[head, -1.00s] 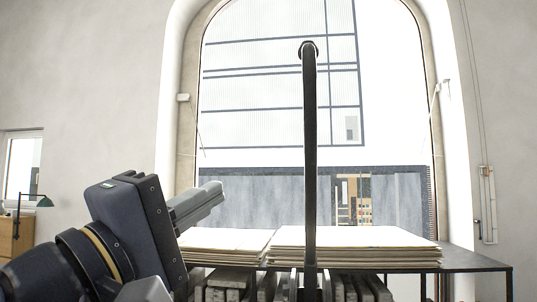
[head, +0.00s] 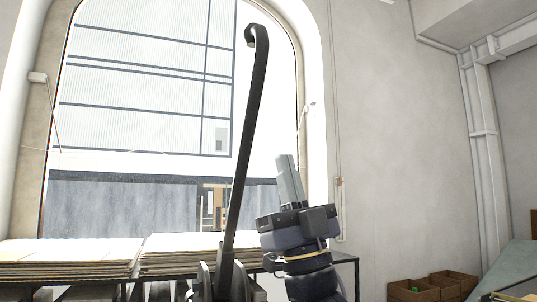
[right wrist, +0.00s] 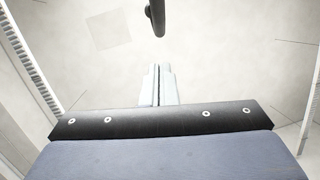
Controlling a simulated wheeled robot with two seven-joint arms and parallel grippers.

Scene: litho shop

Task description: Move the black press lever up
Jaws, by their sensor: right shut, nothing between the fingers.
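The black press lever (head: 245,140) stands tall in the head view, left of centre. It leans slightly right toward its hooked top, and its foot sits in a grey mount at the bottom edge. My right gripper (head: 287,172) points up to the right of the lever, with a visible gap in the picture. Its fingers are shut and empty. In the right wrist view the closed fingertips (right wrist: 160,72) point toward a dark rod end (right wrist: 156,18), likely the lever, at the top edge, apart from it. My left gripper is out of view.
Stacks of paper (head: 70,256) lie on a dark table (head: 345,259) behind the lever. Wooden boxes (head: 425,288) stand at the lower right, beside a greenish surface (head: 512,270). A large arched window is behind. The space above my right gripper looks clear.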

